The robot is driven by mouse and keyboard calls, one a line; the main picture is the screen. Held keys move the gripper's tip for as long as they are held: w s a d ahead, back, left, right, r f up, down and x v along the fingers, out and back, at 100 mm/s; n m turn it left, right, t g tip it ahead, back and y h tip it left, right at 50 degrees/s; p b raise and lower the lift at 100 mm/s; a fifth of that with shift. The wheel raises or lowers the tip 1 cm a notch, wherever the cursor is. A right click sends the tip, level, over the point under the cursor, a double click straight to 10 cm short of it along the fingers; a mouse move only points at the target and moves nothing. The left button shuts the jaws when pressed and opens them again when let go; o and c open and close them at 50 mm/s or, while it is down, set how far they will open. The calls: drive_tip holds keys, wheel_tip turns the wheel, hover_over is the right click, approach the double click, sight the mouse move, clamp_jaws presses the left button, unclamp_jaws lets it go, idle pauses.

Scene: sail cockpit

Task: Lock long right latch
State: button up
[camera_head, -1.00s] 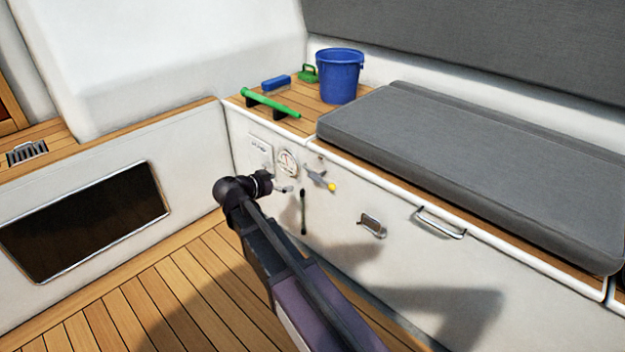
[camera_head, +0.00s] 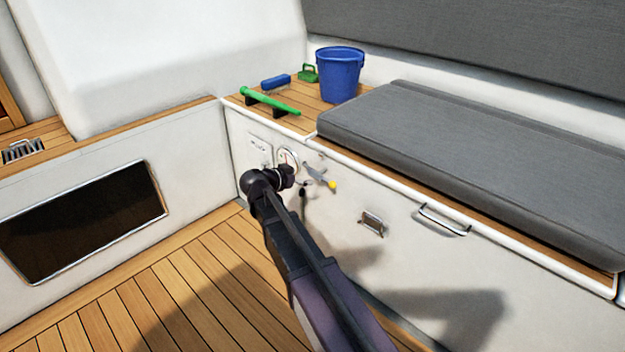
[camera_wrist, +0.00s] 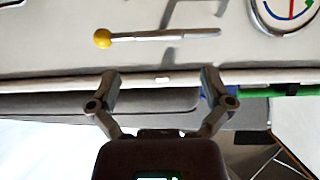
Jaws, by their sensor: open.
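A thin grey lever with a yellow knob (camera_head: 320,178) is on the white locker front, right of my gripper (camera_head: 297,181). In the wrist view the lever (camera_wrist: 165,35) lies nearly level, knob to the left. My gripper's two fingers (camera_wrist: 160,84) are spread wide below it in that picture, with nothing held between them. A metal latch (camera_head: 372,224) is lower right on the same front. I cannot tell which fitting is the long right latch. My wrist hides part of the front in the head view.
A round gauge (camera_head: 288,158) is beside my wrist; part of it shows in the wrist view (camera_wrist: 285,10). A bar handle (camera_head: 443,221) sticks out at right. Above are a grey cushion (camera_head: 450,160), blue bucket (camera_head: 340,75) and green-handled tool (camera_head: 268,101). The wooden floor (camera_head: 150,290) is clear.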

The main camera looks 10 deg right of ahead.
sight(316, 174)
drive_tip(key=shift+b+x, duration=0.75)
drive_tip(key=shift+x, duration=1.75)
drive_tip(key=c, duration=1.1)
drive_tip(key=shift+d, duration=0.1)
